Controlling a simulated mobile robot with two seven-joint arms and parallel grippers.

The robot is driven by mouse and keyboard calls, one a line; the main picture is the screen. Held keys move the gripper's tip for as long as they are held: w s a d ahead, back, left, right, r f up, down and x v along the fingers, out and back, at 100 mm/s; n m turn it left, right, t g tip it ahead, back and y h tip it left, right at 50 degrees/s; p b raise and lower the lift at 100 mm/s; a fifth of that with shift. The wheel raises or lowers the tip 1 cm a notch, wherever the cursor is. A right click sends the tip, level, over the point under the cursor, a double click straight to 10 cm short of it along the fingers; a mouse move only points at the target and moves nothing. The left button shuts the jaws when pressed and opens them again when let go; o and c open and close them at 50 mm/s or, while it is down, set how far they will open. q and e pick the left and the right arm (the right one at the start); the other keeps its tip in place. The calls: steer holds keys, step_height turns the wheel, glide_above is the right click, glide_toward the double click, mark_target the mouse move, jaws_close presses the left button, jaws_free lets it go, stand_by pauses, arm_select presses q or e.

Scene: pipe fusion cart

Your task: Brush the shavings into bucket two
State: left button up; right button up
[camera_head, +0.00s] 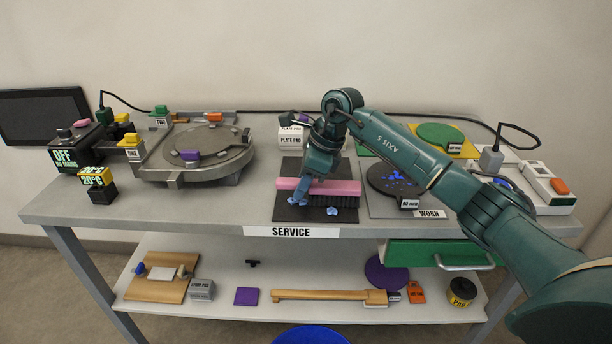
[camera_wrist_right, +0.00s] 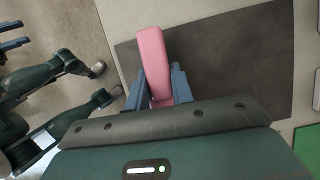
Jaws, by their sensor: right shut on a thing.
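The brush has a pink back (camera_head: 342,187) and dark bristles, and sits low over the dark mat (camera_head: 288,213) behind the SERVICE label. My right gripper (camera_head: 302,190) is shut on the brush near its left end; the wrist view shows the pink back (camera_wrist_right: 154,62) between its fingers. A light blue shaving (camera_head: 332,211) lies on the mat in front of the bristles. A blue bucket (camera_head: 310,336) is cut off by the bottom edge; no number on it is visible. My left gripper (camera_wrist_right: 14,34) shows only at the wrist view's left edge, fingers apart and seemingly empty.
A dark disc (camera_head: 380,189) with blue bits lies right of the mat, by the WORN label. A round grey machine (camera_head: 210,171) stands to the left. The lower shelf (camera_head: 225,312) holds a long wooden-handled tool (camera_head: 325,295). My right arm crosses the table's right side.

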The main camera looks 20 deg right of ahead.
steer(key=shift+s+a+r+p, duration=0.1)
steer(key=shift+s+a+p, duration=0.5)
steer(key=shift+s+a, duration=1.15)
steer(key=shift+s+a+r+p, duration=0.3)
steer(key=shift+r+p, duration=0.2)
steer(key=shift+r, duration=0.05)
steer(key=shift+s+a+r+p, duration=0.3)
steer(key=shift+r+p, duration=0.2)
steer(key=shift+r, duration=0.1)
steer(key=shift+s+a+r+p, duration=0.25)
steer(key=shift+a+r+p, duration=0.05)
steer(key=shift+r+p, duration=0.25)
arm_select(q)
steer(key=r, duration=0.1)
steer(key=a+r+p, duration=0.1)
steer(key=shift+s+r+m+y, duration=0.1)
steer(key=shift+r+m+y, duration=0.2)
arm_select(e)
steer(key=shift+w+d+r, duration=0.1)
steer(key=shift+r, duration=0.45)
steer(key=shift+w+d+r, duration=0.1)
steer(key=shift+r, duration=0.4)
arm_select(q)
steer(key=shift+g, duration=0.3)
